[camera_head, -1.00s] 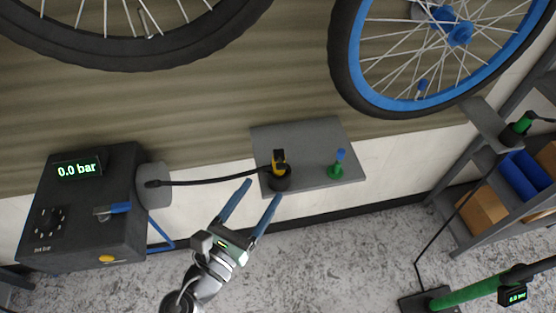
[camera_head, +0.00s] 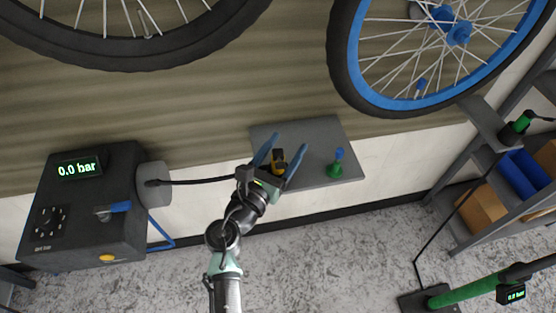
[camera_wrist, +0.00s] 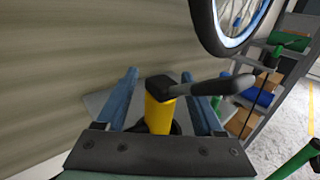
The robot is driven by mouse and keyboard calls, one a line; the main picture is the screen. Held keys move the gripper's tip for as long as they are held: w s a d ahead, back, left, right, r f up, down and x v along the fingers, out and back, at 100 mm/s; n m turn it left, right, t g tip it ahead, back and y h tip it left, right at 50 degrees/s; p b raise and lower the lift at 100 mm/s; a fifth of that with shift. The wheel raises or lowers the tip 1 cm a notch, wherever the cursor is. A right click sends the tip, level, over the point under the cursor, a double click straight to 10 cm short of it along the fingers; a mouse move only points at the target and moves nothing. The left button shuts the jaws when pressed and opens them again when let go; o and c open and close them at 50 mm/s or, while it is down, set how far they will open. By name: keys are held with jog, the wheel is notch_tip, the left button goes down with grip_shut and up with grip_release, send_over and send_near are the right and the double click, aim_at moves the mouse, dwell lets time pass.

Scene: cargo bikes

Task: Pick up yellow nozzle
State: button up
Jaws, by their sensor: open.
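The yellow nozzle (camera_head: 278,157) has a black head and stands on a grey shelf (camera_head: 318,132). In the wrist view the yellow nozzle (camera_wrist: 157,115) is upright in a dark round base, with a black hose or lever running right from its head. My gripper (camera_head: 283,147) is open, with its blue fingers on either side of the nozzle. In the wrist view my gripper (camera_wrist: 165,88) shows a gap between each finger and the nozzle. The nozzle's lower part is partly hidden by my gripper in the head view.
A green nozzle with a blue top (camera_head: 336,164) stands to the right on the same shelf. A black compressor box (camera_head: 80,205) is at left, its hose reaching towards the yellow nozzle. A blue-rimmed wheel (camera_head: 345,70) hangs above the shelf.

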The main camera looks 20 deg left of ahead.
grip_shut()
dwell(0.3)
jog(key=shift+r, duration=0.15)
notch_tip(320, 180, up, 9)
jog(key=p, duration=0.4)
jog(key=s+a+p, duration=0.1)
jog(key=s+p, duration=0.1)
jog(key=s, duration=1)
jog(key=shift+a+r, duration=0.15)
jog(key=shift+r, duration=0.25)
